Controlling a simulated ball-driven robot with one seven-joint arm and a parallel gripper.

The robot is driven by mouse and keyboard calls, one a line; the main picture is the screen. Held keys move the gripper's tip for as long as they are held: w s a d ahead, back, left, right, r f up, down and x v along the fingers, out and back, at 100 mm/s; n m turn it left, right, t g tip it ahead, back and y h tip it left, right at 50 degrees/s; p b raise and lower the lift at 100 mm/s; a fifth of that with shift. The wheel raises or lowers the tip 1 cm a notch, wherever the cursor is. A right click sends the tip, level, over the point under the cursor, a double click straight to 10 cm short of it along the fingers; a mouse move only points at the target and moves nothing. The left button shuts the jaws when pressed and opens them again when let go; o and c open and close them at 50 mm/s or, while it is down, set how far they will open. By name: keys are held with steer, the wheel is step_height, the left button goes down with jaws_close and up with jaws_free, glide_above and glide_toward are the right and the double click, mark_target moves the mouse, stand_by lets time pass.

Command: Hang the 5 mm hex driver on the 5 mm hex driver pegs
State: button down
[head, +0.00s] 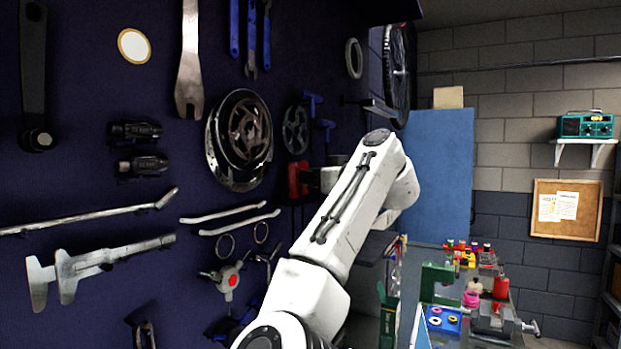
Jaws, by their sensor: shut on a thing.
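My white arm reaches up to the dark blue tool wall, and my gripper (311,180) is at the wall, right of the large chainring. It is shut on a red thing (297,179), which appears to be the handle of the 5 mm hex driver. A thin dark line shows below it, but the size marking cannot be read. Two blue-handled drivers (312,100) hang on the wall just above, one higher and one lower (327,126). I cannot make out the 5 mm pegs. The gripper's fingers are small and partly hidden.
A chainring (240,140) and a smaller sprocket (295,130) hang close left of the gripper. Two long levers (232,220) hang below left. A wheel (397,75) hangs above right. A cluttered bench (470,300) stands at lower right.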

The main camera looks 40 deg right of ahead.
stand_by(0.4)
steer(key=c, duration=0.8)
jaws_free()
steer(key=s+d+b, duration=0.1)
steer(key=s+b, duration=0.2)
steer(key=s, duration=0.7)
steer(key=shift+s+b, duration=0.4)
